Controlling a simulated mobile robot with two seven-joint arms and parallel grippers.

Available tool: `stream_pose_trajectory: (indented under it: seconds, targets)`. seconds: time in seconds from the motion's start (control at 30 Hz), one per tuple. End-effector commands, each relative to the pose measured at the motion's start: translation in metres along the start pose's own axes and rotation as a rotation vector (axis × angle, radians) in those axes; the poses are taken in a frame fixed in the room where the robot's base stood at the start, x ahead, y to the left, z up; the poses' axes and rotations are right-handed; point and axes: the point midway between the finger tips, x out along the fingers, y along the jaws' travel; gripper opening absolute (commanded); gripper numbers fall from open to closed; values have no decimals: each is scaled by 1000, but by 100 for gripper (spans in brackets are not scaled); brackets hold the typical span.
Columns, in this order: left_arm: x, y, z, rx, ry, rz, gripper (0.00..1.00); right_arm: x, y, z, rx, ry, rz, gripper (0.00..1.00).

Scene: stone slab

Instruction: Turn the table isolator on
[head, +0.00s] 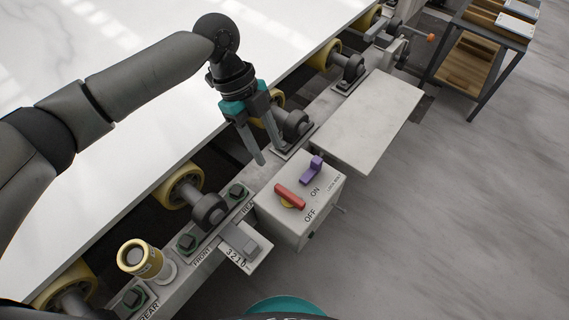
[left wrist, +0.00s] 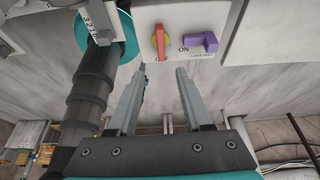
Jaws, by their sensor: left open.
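The table isolator is a light grey box (head: 270,205) with ON and OFF lettering on its top. Its red handle (head: 290,196) sits on a yellow disc and points toward the OFF label. A purple lever-like piece (head: 312,168) stands beside the ON label. In the left wrist view the red handle (left wrist: 161,42) and purple piece (left wrist: 202,42) are beyond the fingertips. My left gripper (head: 271,157) is open and empty, above and to the left of the box in the head view, apart from the handle. My right gripper is not in view.
A white slab (head: 130,130) lies on yellow rollers (head: 180,187) along the left. A pale flat plate (head: 368,120) adjoins the box. A numbered bracket (head: 240,246) and brass-coloured cylinder (head: 138,257) stand nearer. A wooden-shelved rack (head: 468,62) is at upper right. Floor at right is clear.

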Motion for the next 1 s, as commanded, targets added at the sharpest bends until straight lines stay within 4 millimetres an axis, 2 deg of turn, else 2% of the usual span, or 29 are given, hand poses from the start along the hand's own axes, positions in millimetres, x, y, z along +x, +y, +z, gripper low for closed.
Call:
stream_pose_trajectory:
  seconds: [0.1,0.23,0.4,0.53,0.8,1.0]
  targets:
    - [-2,0,3,10,1,5,50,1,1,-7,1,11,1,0]
    - [11,0,3,10,2,8,50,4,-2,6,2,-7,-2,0]
    - [45,0,3,10,2,8,50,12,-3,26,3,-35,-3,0]
    - [74,1,3,10,3,8,50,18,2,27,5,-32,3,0]
    - [126,0,3,9,1,6,50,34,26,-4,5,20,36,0]
    - [145,0,3,8,1,5,50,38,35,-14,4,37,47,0]
